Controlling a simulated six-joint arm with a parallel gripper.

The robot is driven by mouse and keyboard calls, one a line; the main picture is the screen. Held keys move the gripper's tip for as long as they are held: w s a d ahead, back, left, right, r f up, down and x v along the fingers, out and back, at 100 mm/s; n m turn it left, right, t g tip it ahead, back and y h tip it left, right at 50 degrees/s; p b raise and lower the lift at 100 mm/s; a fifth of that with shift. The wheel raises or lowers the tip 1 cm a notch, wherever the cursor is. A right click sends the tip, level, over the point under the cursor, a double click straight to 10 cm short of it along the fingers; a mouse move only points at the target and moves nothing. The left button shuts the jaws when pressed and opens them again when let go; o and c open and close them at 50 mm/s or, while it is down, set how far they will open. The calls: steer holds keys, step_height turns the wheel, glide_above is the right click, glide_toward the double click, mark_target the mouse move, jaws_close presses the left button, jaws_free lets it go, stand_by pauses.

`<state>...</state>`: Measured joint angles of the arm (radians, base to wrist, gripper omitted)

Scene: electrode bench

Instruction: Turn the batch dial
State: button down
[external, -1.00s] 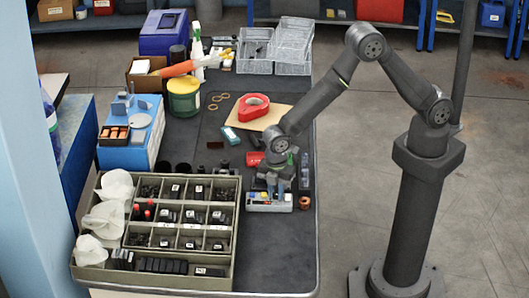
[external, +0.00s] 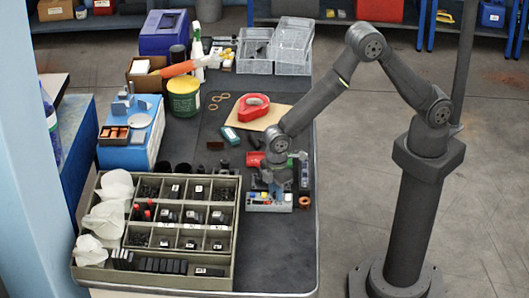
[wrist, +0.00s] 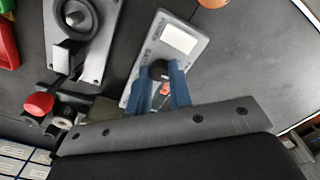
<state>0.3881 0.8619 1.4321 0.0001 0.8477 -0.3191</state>
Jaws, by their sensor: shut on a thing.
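A small grey box with a white display panel (wrist: 180,39) lies on the dark bench in the wrist view. The box also shows in the external view (external: 262,207), near the bench's right side. A black dial (wrist: 158,69) stands on the box, between the two blue fingers of my gripper (wrist: 161,86). My gripper is shut on the dial, with a finger on each side. A small red part (wrist: 165,89) shows between the fingers. In the external view my gripper (external: 277,190) points down over the box, and the dial is hidden there.
A grey fixture with a round black part (wrist: 76,16) and a red-knobbed lever (wrist: 38,104) stands left of the box in the wrist view. A copper ring (external: 304,202) lies close right. A compartment tray (external: 225,240) lies left. The bench front is clear.

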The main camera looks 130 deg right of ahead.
steer(key=c, duration=1.6)
jaws_free()
step_height(320, 180, up, 18)
steer(key=shift+f, duration=0.25)
steer(key=shift+f, duration=0.15)
step_height(320, 180, down, 17)
steer(key=shift+f, duration=0.1)
